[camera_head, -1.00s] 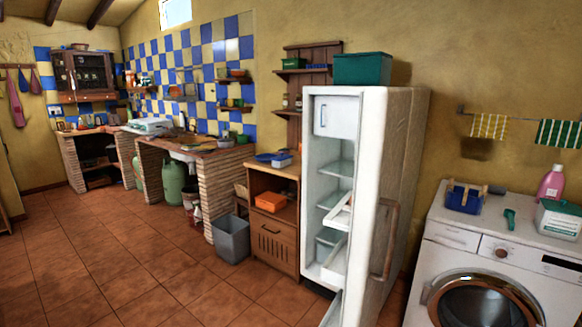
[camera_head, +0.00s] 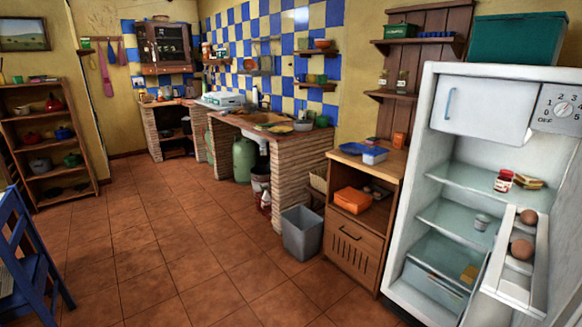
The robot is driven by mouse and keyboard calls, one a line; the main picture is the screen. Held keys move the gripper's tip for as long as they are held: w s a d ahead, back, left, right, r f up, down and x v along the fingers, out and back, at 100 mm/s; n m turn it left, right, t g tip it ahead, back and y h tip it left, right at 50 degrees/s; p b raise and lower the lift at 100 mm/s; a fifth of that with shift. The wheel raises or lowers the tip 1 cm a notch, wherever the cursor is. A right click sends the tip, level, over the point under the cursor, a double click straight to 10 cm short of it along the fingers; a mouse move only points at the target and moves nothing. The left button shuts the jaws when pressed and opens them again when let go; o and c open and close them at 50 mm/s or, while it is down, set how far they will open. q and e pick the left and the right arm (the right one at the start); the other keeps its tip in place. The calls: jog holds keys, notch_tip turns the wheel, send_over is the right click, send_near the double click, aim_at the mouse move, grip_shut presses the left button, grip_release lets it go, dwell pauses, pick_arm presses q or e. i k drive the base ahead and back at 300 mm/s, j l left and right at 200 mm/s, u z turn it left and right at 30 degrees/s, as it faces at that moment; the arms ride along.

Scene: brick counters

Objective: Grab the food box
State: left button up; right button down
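Neither of my grippers is in view. Several box-like things show, and I cannot tell which one is the food box. An orange box (camera_head: 352,200) sits on the open shelf of the small wooden cabinet. A blue container (camera_head: 374,156) stands on that cabinet's top, beside a wider blue tray (camera_head: 350,148). A large green box (camera_head: 516,40) stands on top of the fridge. A small green box (camera_head: 400,31) is on the upper wall shelf.
The white fridge (camera_head: 433,100) stands open at the right, with a jar (camera_head: 503,181) and eggs (camera_head: 521,249) inside. A grey bin (camera_head: 301,233) stands left of the wooden cabinet (camera_head: 354,238). A blue chair (camera_head: 30,255) is at the lower left. The tiled floor (camera_head: 180,245) between is clear.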

aim_at(366, 159)
jog(key=i+j+z, duration=0.1)
jog(key=i, duration=0.35)
jog(key=i+j+z, duration=0.1)
jog(key=i, duration=0.35)
jog(key=i+j, duration=0.3)
jog(key=i, duration=0.15)
jog(key=l+z, duration=0.05)
